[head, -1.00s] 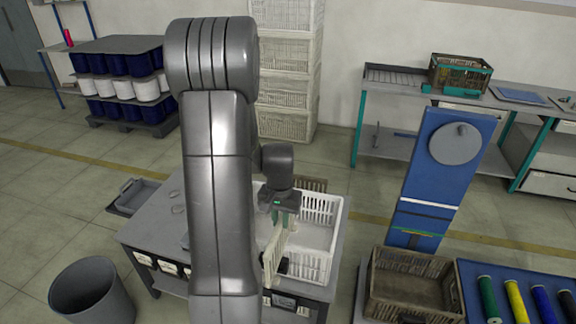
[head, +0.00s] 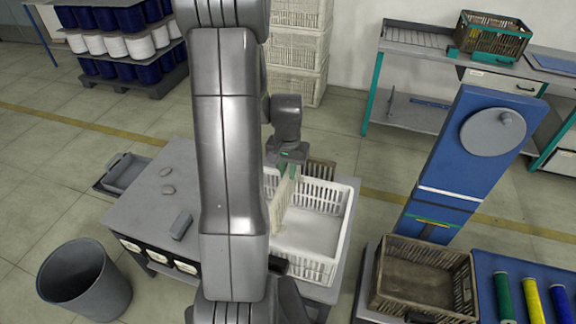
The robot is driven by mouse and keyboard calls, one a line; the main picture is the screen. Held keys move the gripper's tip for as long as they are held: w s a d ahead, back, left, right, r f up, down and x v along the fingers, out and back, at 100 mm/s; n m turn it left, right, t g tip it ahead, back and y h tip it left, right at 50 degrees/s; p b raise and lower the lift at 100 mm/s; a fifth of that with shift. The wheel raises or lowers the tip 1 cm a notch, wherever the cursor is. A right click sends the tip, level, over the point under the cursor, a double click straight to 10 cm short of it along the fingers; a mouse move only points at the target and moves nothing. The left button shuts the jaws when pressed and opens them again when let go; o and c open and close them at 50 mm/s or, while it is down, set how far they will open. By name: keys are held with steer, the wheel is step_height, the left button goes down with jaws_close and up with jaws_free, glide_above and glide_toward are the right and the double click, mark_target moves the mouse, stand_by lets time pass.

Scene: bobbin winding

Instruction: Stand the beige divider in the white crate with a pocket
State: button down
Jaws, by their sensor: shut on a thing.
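The white crate (head: 322,268) stands on the grey table, partly hidden behind my arm on its left side. The beige divider (head: 283,207) is upright at the left part of the crate, its upper part above the rim. My gripper (head: 288,172) is shut on the divider's top edge from above. I cannot tell whether the divider's lower edge sits in a pocket or touches the crate floor. The right part of the crate floor is bare.
Small grey objects (head: 181,225) lie on the table (head: 140,212) to the left. A brown crate (head: 425,306) stands right of the white crate, before a blue upright panel (head: 455,165). A grey bin (head: 84,283) stands on the floor at left.

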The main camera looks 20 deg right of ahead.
mark_target(288, 197)
steer(key=shift+f+p, duration=0.1)
steer(key=shift+p, duration=0.25)
steer(key=shift+f+b, duration=2.5)
steer(key=shift+f, duration=0.5)
steer(key=shift+f+b, duration=2.45)
steer(key=shift+f, duration=0.65)
steer(key=shift+f+b, duration=2.45)
steer(key=shift+f, duration=0.45)
